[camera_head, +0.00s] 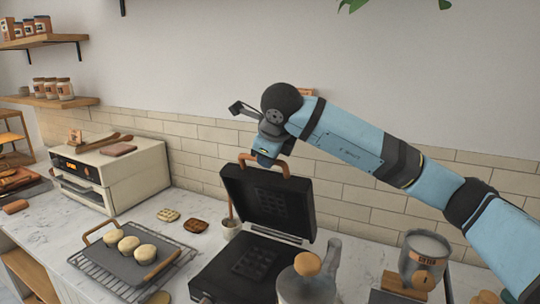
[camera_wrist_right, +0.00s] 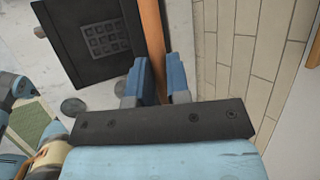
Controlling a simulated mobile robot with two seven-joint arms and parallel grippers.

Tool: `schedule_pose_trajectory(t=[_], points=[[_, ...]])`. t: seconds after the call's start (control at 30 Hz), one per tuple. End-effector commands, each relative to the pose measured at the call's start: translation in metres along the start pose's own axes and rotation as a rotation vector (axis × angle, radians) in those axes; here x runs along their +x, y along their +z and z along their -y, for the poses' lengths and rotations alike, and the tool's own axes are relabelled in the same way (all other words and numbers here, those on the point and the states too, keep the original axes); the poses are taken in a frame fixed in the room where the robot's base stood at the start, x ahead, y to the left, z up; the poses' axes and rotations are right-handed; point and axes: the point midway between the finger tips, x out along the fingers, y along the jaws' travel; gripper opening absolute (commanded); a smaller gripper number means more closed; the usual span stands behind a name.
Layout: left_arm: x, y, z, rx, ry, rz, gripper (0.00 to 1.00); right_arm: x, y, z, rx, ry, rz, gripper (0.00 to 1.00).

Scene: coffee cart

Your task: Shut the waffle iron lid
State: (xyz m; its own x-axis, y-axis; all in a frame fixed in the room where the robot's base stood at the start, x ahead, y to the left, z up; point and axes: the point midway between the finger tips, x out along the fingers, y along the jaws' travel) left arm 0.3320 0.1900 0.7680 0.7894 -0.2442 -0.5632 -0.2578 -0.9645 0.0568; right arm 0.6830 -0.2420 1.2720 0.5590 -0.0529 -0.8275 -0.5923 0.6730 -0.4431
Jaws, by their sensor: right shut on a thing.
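The waffle iron stands open on the counter, with its black lid (camera_head: 262,201) raised steeply and its base (camera_head: 240,268) flat with a grid plate. The orange-brown lid handle (camera_head: 265,161) runs along the top of the lid. My right gripper (camera_head: 266,154) is shut on this handle, which passes between the blue fingers (camera_wrist_right: 158,85) in the right wrist view. The far end of the handle is out of that view. My left gripper is not in view.
A grey kettle (camera_head: 308,282) with a wooden knob stands close to the right of the base. A tray of buns (camera_head: 120,265) and a toaster oven (camera_head: 120,172) are further left. A grey canister (camera_head: 424,258) stands right.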

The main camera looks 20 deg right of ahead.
Motion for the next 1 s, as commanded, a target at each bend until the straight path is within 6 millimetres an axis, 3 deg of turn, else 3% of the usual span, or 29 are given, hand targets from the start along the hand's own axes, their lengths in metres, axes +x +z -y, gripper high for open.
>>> schedule_pose_trajectory(t=[0.2,0.23,0.33,0.73,1.0], points=[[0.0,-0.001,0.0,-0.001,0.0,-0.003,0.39,0.002,-0.001,-0.001,0.001,0.002,-0.005,0.0],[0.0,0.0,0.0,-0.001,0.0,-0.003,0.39,0.002,-0.001,0.0,0.001,0.002,-0.005,0.19],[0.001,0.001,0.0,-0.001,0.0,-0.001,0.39,0.002,-0.001,0.0,0.001,0.001,-0.004,0.42],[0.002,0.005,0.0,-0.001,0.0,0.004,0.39,-0.008,0.0,0.001,0.001,0.0,0.0,0.42],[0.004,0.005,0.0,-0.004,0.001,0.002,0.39,-0.063,0.0,0.001,0.0,-0.002,0.002,0.42]])
